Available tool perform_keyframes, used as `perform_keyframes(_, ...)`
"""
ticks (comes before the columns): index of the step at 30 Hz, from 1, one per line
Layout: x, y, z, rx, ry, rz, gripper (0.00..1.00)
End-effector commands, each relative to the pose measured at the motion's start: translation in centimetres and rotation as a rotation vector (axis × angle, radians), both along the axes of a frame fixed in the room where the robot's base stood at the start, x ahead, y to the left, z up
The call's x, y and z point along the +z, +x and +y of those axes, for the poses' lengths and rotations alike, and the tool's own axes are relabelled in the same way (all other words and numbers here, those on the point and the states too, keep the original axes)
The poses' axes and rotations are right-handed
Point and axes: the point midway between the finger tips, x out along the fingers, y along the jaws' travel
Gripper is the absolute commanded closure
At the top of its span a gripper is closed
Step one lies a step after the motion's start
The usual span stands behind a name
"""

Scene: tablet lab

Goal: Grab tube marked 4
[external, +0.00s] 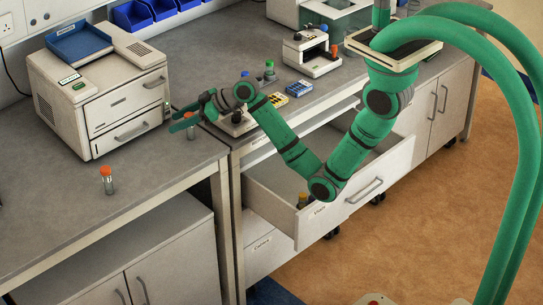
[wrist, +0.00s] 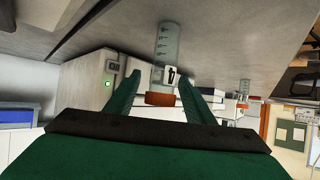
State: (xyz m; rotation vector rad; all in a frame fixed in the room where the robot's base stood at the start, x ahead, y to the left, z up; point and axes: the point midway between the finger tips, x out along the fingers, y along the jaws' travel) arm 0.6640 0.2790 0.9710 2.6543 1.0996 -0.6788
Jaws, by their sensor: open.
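The tube marked 4 (wrist: 168,42) stands on the grey bench and shows upside down in the wrist view, with an orange cap and a white label reading 4. It lies between the two green fingers of my gripper (wrist: 160,72), which are apart. I cannot tell whether either finger touches it. In the external view my gripper (external: 180,119) reaches over the bench beside the printer, and a tube (external: 190,131) with an orange cap is partly hidden by the fingers.
Another orange-capped tube (external: 107,186) stands near the bench's front edge. A white printer-like machine (external: 125,108) is close behind my gripper. An open drawer (external: 270,208) with small vials juts out below my arm. A small tray (external: 299,89) lies to the right.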

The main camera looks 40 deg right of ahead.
Motion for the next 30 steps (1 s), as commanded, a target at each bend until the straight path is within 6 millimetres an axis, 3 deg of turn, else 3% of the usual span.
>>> perform_keyframes(5,0.0,0.0,0.0,0.000,0.000,0.000,0.54)
perform_keyframes(10,0.0,0.0,0.0,0.000,0.000,0.000,0.94)
perform_keyframes(23,0.2,0.0,0.0,0.000,0.000,-0.002,0.96)
perform_keyframes(30,2.2,0.0,-0.1,-0.001,0.001,-0.005,0.96)
